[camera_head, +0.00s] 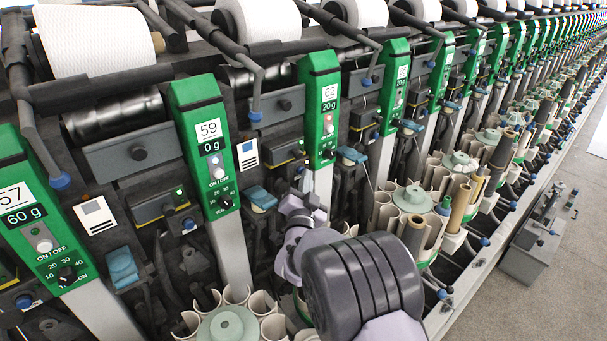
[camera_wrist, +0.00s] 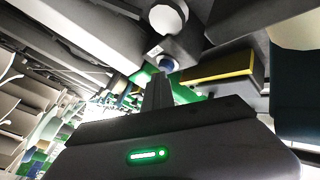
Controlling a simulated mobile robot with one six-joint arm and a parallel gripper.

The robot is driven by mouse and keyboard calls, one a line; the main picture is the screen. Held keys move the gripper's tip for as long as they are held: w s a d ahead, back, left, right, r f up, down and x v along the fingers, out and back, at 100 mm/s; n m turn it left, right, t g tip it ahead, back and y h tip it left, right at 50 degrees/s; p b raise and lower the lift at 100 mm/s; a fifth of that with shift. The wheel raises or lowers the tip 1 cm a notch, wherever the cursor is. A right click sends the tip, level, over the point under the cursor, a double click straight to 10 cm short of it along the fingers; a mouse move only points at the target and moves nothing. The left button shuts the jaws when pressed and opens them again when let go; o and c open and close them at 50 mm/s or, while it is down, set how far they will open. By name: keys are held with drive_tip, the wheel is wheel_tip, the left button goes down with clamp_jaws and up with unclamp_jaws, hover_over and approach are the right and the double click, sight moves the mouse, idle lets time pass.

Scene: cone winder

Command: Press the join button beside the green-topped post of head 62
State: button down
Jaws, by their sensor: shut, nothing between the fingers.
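The post of head 62 (camera_head: 320,110) has a green top with a "62" label, a 20 g display, a pale round button and a dark dial. A blue round button (camera_wrist: 166,65) sits on a grey block in the wrist view. My gripper (camera_head: 306,202) is low beside the post in the head view, by the lower end of its green top. In the wrist view the shut, empty fingers (camera_wrist: 158,88) point toward the blue button, and their tips appear close under it. I cannot tell whether they touch. In the head view this button is not clearly visible.
A dark box with a yellow stripe (camera_wrist: 220,68) lies right of the button in the wrist view. The post of head 59 (camera_head: 208,140) stands to the left. The aisle floor (camera_head: 570,240) at right is mostly clear.

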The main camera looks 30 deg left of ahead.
drive_tip(key=shift+s+d+f+b, duration=0.1)
drive_tip(key=shift+s+d+b, duration=0.25)
drive_tip(key=shift+d, duration=0.3)
drive_tip(key=shift+w+d, duration=0.1)
drive_tip(key=shift+d, duration=0.05)
drive_tip(key=d, duration=0.2)
drive_tip(key=s+d+b, duration=0.1)
drive_tip(key=d, duration=0.1)
drive_tip(key=shift+s+d, duration=0.15)
drive_tip(key=shift+d, duration=0.2)
